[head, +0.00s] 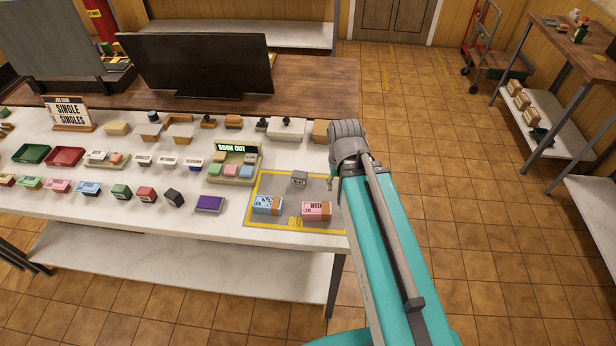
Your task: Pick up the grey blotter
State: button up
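A small grey block (299,178), which looks like the grey blotter, stands at the back of a grey mat (262,187) with a yellow border, at the right end of the white counter. A blue-and-white box (267,205) and a pink box (316,210) sit in front of it on the mat. My teal arm rises from the bottom right, and its grey joint is to the right of the block, over the counter's right end. I cannot make out my gripper's fingers; the arm hides that area. Nothing is seen touching the grey block.
A tray (236,163) with coloured blocks and a "BOOK OUT" sign stands left of the mat. A purple box (209,204) and a black block (174,197) are farther left. A monitor (198,64) stands behind. My arm covers the mat's right side. Tiled floor is open to the right.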

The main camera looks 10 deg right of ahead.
aim_at(299, 178)
jog(key=z, duration=0.15)
jog(key=k, duration=1)
jog(key=u, duration=0.35)
jog(key=i, duration=0.45)
jog(key=z, duration=0.05)
